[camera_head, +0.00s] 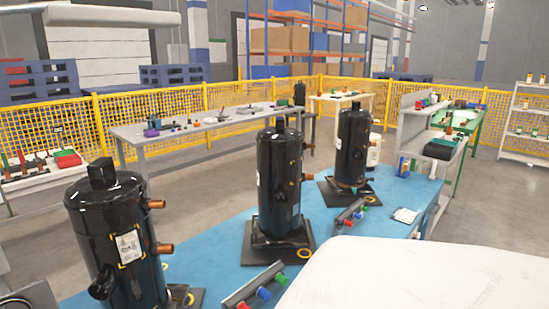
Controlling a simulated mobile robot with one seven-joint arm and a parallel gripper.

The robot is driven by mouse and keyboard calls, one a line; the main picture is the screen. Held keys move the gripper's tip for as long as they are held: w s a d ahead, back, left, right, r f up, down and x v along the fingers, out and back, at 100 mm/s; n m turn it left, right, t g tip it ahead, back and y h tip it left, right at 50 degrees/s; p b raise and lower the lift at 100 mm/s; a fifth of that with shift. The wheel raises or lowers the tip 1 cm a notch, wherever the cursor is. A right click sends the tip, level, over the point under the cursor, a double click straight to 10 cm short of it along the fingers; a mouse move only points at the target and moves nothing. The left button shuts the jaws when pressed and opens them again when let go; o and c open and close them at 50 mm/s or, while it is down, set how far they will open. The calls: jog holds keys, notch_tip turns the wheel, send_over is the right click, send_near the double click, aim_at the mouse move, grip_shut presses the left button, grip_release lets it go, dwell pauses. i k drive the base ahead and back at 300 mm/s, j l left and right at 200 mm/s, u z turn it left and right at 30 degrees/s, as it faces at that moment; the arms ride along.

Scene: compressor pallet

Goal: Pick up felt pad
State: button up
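I cannot make out a felt pad with certainty. A small flat whitish piece (405,215) lies on the right of the blue surface (215,245), but I cannot tell what it is. Three black compressors stand upright on the blue surface: one at the near left (115,240), one in the middle (279,185) and one farther back (351,150). The middle and far ones stand on dark square plates; dark plate also shows beside the near one. My gripper is not in view.
Narrow holders with coloured caps lie near the front (255,287) and beside the far compressor (350,217). A large white rounded surface, perhaps mine, covers the lower right. A grey bench (215,124) stands behind. Yellow mesh fencing (180,105) crosses the back. Grey floor between is clear.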

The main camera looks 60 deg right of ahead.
aim_at(433, 170)
jog(key=z, duration=3)
jog(key=i+z, duration=0.1)
jog(key=i+l+z, duration=0.25)
jog(key=i, duration=0.35)
jog(key=i+z, duration=0.2)
jog(key=i, duration=1.65)
jog(key=i+l+u, duration=0.1)
jog(key=i+u, duration=0.2)
jog(key=i, duration=0.25)
jog(key=i+l+u, duration=0.35)
jog(key=i, duration=0.15)
jog(key=i+l+u, duration=0.2)
jog(key=i+u, duration=0.25)
jog(key=i+l+u, duration=0.25)
jog(key=u, duration=0.15)
